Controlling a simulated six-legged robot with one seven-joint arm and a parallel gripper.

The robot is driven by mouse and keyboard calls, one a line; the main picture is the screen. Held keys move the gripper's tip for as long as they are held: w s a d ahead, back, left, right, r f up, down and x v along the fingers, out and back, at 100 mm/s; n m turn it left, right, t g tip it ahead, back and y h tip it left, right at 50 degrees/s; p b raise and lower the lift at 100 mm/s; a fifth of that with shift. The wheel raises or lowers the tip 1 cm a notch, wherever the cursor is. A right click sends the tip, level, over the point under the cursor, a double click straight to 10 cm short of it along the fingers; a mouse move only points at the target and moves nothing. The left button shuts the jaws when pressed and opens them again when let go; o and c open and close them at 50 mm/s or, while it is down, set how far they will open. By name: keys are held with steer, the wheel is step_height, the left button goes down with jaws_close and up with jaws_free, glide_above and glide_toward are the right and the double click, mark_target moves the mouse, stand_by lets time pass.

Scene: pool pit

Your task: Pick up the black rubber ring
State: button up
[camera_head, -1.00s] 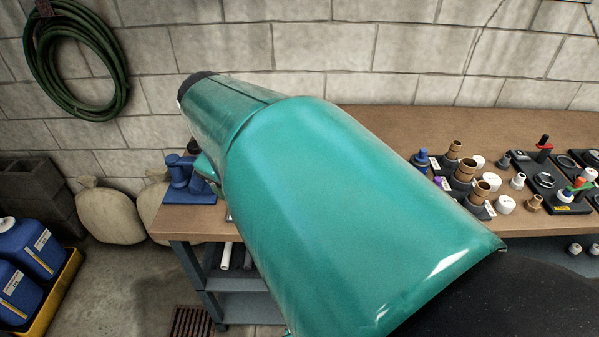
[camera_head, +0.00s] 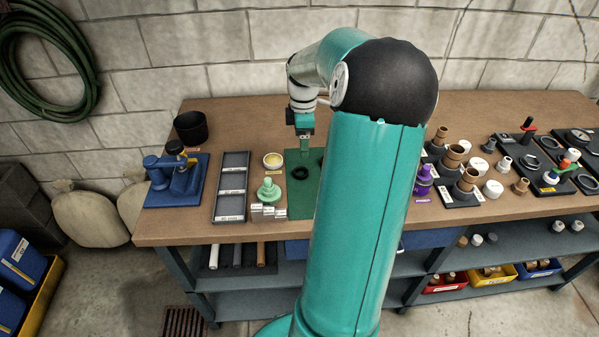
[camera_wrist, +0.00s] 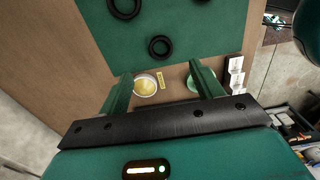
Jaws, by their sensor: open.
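A black rubber ring (camera_head: 300,173) lies flat on the green mat (camera_head: 301,205) on the workbench. In the wrist view a small black ring (camera_wrist: 160,47) lies on the mat just beyond my fingertips, and a larger black ring (camera_wrist: 124,8) is cut by the top edge. Which ring the task means I cannot tell. My gripper (camera_head: 304,150) is above the back part of the mat, near the ring. In the wrist view my gripper (camera_wrist: 160,70) has its two fingers wide apart, with nothing held between them. My arm hides the mat's right part in the head view.
A yellow dish (camera_head: 273,160), a pale green knobbed piece (camera_head: 268,190) and a grey divided tray (camera_head: 232,187) stand left of the mat. A blue vise-like tool (camera_head: 172,180) and a black cup (camera_head: 191,127) are farther left. Brown and white fittings (camera_head: 466,180) crowd the right.

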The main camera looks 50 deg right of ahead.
mark_target(301, 175)
steer(key=f, duration=1)
steer(key=shift+w+a+f, duration=0.15)
steer(key=shift+a+f, duration=0.05)
steer(key=c, duration=1.1)
